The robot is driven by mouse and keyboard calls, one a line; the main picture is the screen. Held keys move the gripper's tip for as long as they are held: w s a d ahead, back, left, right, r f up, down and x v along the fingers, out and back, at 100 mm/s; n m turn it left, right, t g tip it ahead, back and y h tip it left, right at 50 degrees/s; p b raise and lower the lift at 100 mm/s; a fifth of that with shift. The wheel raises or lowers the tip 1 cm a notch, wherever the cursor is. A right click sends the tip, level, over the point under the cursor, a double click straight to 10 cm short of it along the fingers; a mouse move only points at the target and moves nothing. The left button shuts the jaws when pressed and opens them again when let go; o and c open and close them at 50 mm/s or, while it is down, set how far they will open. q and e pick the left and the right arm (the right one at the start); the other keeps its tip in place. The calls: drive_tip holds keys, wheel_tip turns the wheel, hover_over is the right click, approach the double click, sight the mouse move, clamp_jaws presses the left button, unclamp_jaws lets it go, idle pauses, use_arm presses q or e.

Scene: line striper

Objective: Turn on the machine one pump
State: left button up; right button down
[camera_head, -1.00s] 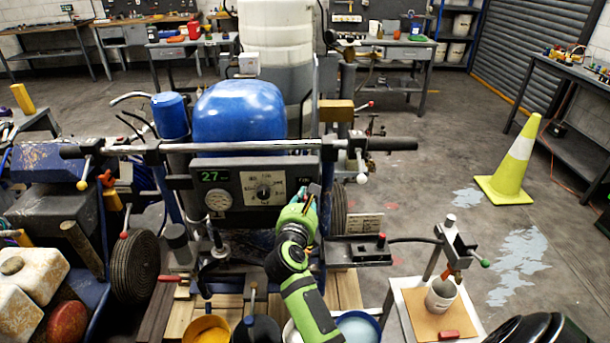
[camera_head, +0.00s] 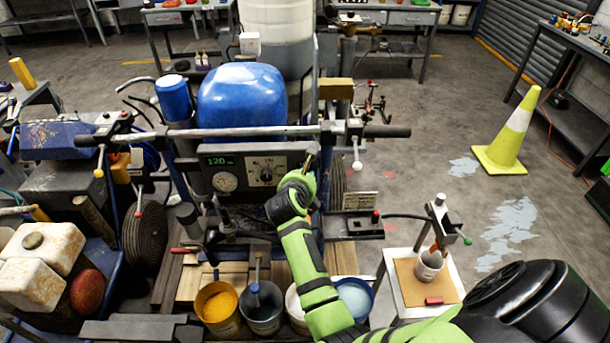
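The line striper's control panel (camera_head: 243,191) faces me below the blue tank (camera_head: 241,95). It has a green lit display (camera_head: 221,161) that seems to read 120, a round gauge (camera_head: 225,181) and a dark knob (camera_head: 266,174) on a marked plate. My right gripper (camera_head: 312,153) is at the panel's right edge, right of the knob and just below the handlebar. Its fingers are small and dark against the machine, so their opening and any contact are unclear. My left gripper is out of view. No control is clearly labelled as the pump switch.
The handlebar (camera_head: 243,132) runs across above the panel. Paint buckets, one yellow (camera_head: 217,306) and one light blue (camera_head: 354,298), stand in front below. A small white table (camera_head: 393,270) with a cup (camera_head: 429,266) is at right. A yellow cone (camera_head: 508,135) stands on open floor.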

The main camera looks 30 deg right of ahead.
drive_tip(key=shift+s+a+f, duration=0.1)
drive_tip(key=shift+s+f, duration=0.05)
drive_tip(key=shift+f, duration=0.2)
drive_tip(key=c, duration=1.2)
unclamp_jaws()
drive_tip(key=shift+r, duration=0.15)
drive_tip(key=shift+r, duration=0.1)
